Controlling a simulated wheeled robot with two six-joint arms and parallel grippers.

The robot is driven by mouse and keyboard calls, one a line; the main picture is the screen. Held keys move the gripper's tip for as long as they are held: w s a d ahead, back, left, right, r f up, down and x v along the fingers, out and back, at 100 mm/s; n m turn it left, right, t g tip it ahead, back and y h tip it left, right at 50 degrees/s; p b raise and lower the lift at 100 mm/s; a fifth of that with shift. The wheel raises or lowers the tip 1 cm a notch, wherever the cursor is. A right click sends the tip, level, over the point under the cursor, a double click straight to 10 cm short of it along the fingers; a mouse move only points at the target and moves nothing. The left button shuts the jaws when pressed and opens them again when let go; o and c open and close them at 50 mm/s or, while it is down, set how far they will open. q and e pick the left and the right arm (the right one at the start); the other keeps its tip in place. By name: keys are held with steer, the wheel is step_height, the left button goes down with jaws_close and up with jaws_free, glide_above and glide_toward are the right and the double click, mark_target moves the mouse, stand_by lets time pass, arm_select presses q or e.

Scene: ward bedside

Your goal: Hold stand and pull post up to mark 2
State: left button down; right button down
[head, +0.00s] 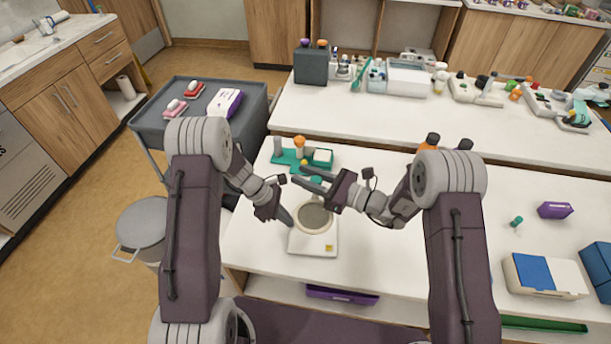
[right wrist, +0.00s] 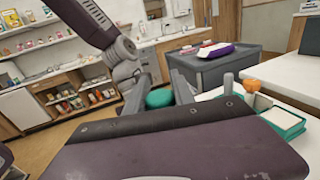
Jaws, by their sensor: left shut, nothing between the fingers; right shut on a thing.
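A white stand (head: 313,245) with a pale ring around a round grey top sits on the near white table in the head view. My right gripper (head: 308,178) is shut on a teal knob, just behind the ring. The knob (right wrist: 159,98) shows between the fingers in the right wrist view. The knob's link to the stand and any post or marks are hidden or too small to tell. My left gripper (head: 289,221) is shut and empty, its tip close to the left side of the ring. I cannot tell whether it touches.
A teal tray (head: 284,157) with an orange-topped item stands just behind the grippers. A grey cart (head: 255,112) is at the back left. The table between is mostly clear.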

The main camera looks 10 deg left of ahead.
step_height(320, 180, up, 5)
steer(key=shift+f, duration=0.2)
stand_by(0.4)
steer(key=c, duration=1.1)
jaws_free()
steer(key=shift+d, duration=0.1)
steer(key=v, duration=1.2)
